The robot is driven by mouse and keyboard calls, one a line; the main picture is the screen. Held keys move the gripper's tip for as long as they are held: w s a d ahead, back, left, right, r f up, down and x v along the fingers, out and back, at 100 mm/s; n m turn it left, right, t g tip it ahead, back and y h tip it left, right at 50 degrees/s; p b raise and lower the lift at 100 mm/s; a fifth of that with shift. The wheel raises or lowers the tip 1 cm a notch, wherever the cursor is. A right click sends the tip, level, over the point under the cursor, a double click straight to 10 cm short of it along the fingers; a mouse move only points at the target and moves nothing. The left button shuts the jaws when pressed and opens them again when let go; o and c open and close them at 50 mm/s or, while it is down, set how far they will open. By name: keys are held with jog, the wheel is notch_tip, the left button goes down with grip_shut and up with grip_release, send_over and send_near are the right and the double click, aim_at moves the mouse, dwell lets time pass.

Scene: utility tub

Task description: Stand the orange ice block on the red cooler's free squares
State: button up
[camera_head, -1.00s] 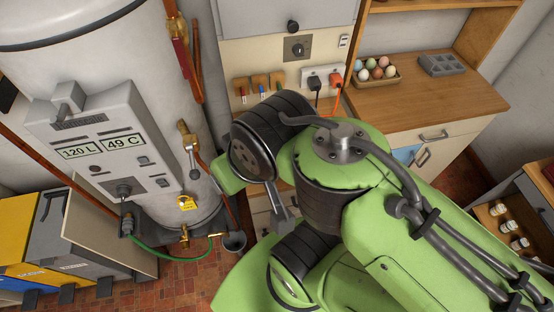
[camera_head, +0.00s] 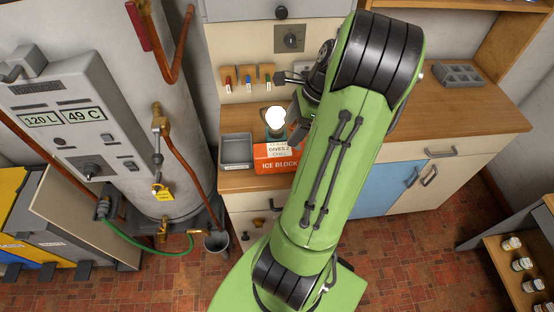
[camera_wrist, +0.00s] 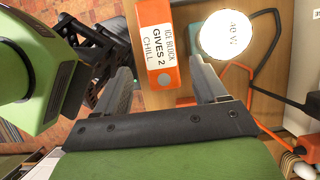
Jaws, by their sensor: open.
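The orange ice block (camera_head: 277,163) stands on the wooden counter left of my arm in the head view; its label reads "ICE BLOCK". In the wrist view the block (camera_wrist: 164,77) shows its white label "GIVES 2 CHILL" and lies ahead of and between the fingers. My gripper (camera_wrist: 165,82) is open there, with a finger on each side of the block's near end; I cannot tell whether they touch it. In the head view my arm largely hides the gripper. I see no red cooler in either view.
A lit bulb (camera_head: 275,119) stands right behind the block, close to the right finger in the wrist view. A grey tray (camera_head: 236,151) sits left of the block. A grey compartmented holder (camera_head: 460,75) is at the far right. Cables run near the bulb in the wrist view.

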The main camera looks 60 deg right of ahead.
aim_at(281, 149)
jog(key=b+x, duration=0.1)
jog(key=x, duration=0.5)
jog(key=shift+f+b, duration=0.3)
jog(key=shift+b, duration=0.05)
jog(key=b+x, duration=0.2)
jog(key=x, duration=0.3)
jog(key=shift+a+f, duration=0.2)
jog(key=shift+f, duration=0.2)
jog(key=shift+f, duration=0.2)
jog(key=shift+c, duration=0.3)
jog(key=c, duration=1.2)
notch_tip(281, 149, up, 11)
jog(key=p, duration=0.3)
jog(key=shift+f, duration=0.2)
